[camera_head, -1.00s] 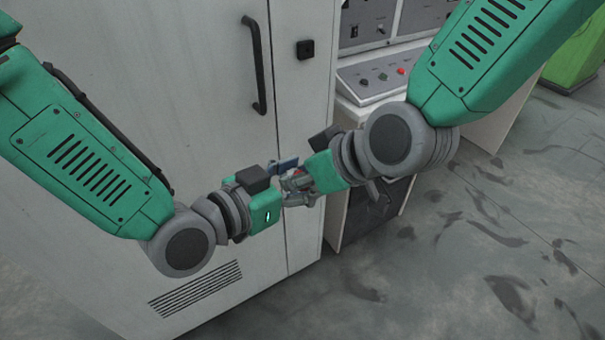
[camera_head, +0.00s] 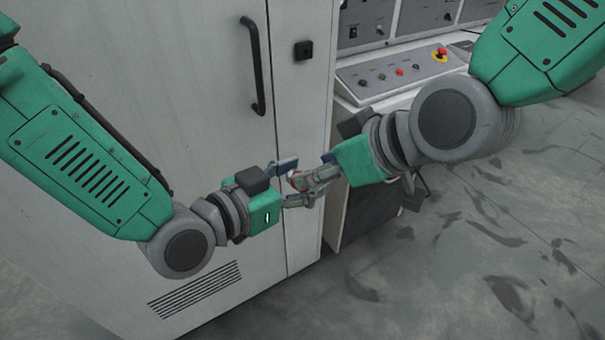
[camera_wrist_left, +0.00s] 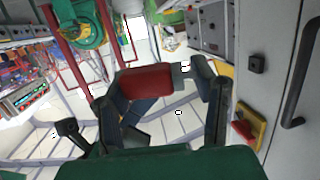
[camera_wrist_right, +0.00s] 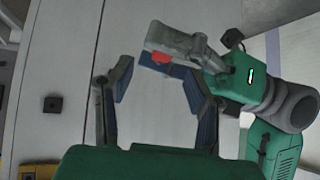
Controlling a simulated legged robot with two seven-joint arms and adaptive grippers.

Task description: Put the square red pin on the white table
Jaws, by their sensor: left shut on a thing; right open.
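The square red pin (camera_wrist_left: 147,81) is between the fingers of my left gripper (camera_wrist_left: 160,88) in the left wrist view. In the right wrist view the red pin (camera_wrist_right: 160,57) shows small at the left gripper's fingers. My left gripper (camera_head: 291,181) is shut on it in front of the cabinet. My right gripper (camera_head: 318,178) is open and empty close to the left one, and its spread fingers (camera_wrist_right: 156,82) show in the right wrist view. The pin is mostly hidden by fingers in the head view. I cannot make out the white table for certain.
A tall white cabinet (camera_head: 180,80) with a black handle (camera_head: 256,65) stands behind the grippers. A console desk (camera_head: 395,75) with buttons is at its right. The floor (camera_head: 450,260) at lower right is clear. A red block on a yellow plate (camera_wrist_left: 258,127) shows in the left wrist view.

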